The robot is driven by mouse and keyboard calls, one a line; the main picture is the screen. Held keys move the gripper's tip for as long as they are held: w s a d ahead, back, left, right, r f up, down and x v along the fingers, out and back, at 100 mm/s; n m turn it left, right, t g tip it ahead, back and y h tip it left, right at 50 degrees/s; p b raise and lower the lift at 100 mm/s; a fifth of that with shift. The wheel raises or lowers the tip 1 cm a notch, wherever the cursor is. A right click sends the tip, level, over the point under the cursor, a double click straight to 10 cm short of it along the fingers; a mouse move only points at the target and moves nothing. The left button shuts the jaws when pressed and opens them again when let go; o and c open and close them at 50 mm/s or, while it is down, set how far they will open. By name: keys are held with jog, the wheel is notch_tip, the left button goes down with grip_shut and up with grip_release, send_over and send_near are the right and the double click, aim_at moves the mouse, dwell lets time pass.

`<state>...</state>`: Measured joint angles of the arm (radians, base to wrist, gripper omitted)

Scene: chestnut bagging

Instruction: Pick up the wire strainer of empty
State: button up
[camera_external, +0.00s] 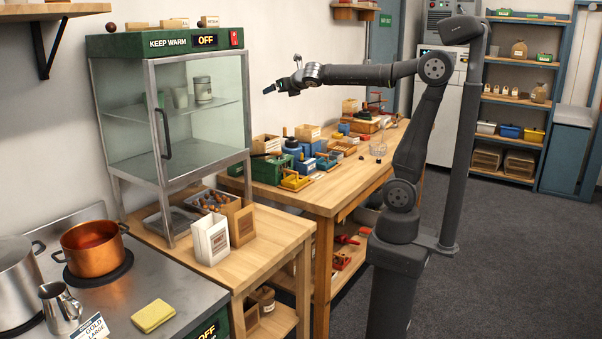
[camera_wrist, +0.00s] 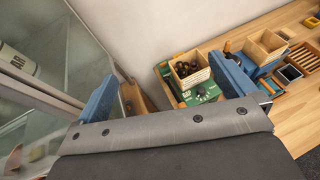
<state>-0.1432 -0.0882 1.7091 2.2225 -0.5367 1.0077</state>
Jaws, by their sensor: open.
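My gripper (camera_external: 269,89) is raised in the air above the bench, just right of the glass warming cabinet (camera_external: 185,110) and well left of the wire object. In the wrist view my gripper (camera_wrist: 163,85) shows two blue fingers spread wide, with nothing between them. No wire strainer can be made out in the wrist view.
In the wrist view, a wooden box of chestnuts (camera_wrist: 190,70) sits on a green device, beside another wooden box (camera_wrist: 265,46). Boxes and tools crowd the bench. The cabinet glass is close on the left. A copper pot (camera_external: 92,245) stands on the stove.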

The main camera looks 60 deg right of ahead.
dwell(0.3)
jog(key=c, duration=1.5)
jog(key=shift+c, duration=0.2)
